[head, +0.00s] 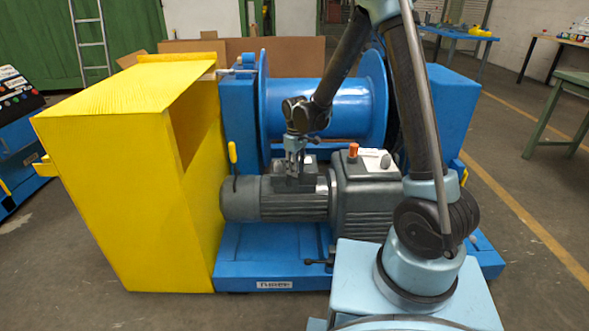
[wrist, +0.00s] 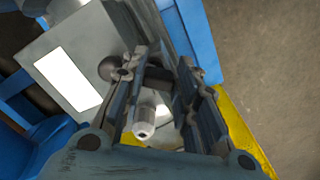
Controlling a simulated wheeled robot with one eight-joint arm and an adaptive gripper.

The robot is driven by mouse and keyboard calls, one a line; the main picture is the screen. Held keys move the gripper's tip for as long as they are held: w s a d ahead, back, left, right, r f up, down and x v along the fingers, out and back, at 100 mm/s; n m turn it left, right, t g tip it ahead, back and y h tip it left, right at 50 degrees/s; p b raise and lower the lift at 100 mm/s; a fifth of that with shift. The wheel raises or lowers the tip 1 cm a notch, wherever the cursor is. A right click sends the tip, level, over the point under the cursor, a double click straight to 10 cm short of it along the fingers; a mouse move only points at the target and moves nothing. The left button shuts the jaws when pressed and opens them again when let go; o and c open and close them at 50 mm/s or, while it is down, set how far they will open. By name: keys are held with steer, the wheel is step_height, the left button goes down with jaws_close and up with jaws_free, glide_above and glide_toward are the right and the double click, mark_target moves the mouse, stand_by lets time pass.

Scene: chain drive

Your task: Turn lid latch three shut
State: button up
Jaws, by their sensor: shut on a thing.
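My gripper (head: 294,160) points down over the terminal box (head: 300,180) on top of the dark grey motor. In the wrist view my gripper (wrist: 164,72) has its two fingers on either side of a small dark part, which I take to be the lid latch (wrist: 157,80). The fingers are closed on it. A silver pin (wrist: 145,122) with a hole in its end shows between the fingers, nearer the camera. The fingers hide much of the latch, so its turned angle and number cannot be read. The head view does not show the latch clearly.
A large yellow guard (head: 120,180) stands left of the motor. A blue drum (head: 335,105) is behind, and a gearbox (head: 365,200) with an orange-red cap (head: 353,149) is to the right. In the wrist view a grey surface bears a white label (wrist: 67,80), beside a dark round knob (wrist: 108,68).

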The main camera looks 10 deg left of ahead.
steer(key=n, duration=0.3)
steer(key=shift+w+d+n, duration=0.1)
steer(key=shift+n, duration=0.3)
steer(key=shift+w+n, duration=0.1)
steer(key=shift+n, duration=1.8)
steer(key=shift+d, duration=0.1)
steer(key=o, duration=1.1)
steer(key=shift+c, duration=0.2)
step_height(320, 180, up, 8)
